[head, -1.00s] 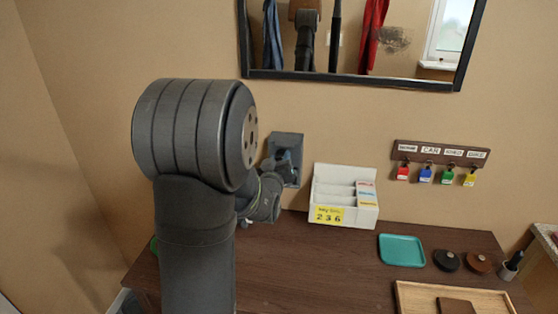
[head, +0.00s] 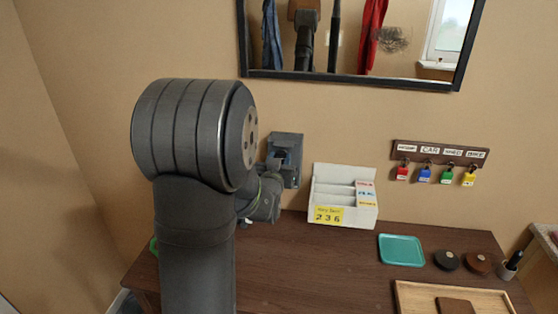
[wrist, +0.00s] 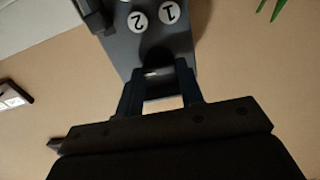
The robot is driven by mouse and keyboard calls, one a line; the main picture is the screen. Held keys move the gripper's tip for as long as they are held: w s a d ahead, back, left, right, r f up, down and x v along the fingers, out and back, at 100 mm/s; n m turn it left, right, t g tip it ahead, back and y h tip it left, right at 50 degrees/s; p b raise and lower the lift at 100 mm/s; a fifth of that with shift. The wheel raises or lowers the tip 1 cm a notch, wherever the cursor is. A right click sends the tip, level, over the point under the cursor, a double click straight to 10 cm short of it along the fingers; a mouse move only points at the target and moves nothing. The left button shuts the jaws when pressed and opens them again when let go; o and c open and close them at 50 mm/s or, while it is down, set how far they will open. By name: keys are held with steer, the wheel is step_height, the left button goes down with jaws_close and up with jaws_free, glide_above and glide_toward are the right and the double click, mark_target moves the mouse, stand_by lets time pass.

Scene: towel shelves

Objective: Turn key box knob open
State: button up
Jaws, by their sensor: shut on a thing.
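The dark grey key box (head: 287,141) is mounted on the wall above the left part of the desk. In the wrist view the key box (wrist: 178,50) shows round white discs marked 1 and 2. My gripper (wrist: 160,78) has its two fingers at the box's near end, on either side of a small part that I take for the knob (wrist: 153,74). The gripper is shut on it. The knob is mostly hidden between the fingers, so its angle cannot be told. In the head view my arm covers the gripper's fingers.
A white sorter (head: 343,195) with a yellow number label stands right of the box. A teal tray (head: 401,250), black and brown round items and a wooden tray (head: 400,302) lie on the desk. A rack with coloured key tags (head: 440,151) and a mirror (head: 360,82) hang on the wall.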

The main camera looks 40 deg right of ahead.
steer(key=o, duration=1)
steer(key=v, duration=1.7)
steer(key=shift+s+a+r, duration=0.1)
steer(key=shift+s+a, duration=0.05)
steer(key=shift+s, duration=0.05)
steer(key=x, duration=1.7)
steer(key=shift+w, duration=0.2)
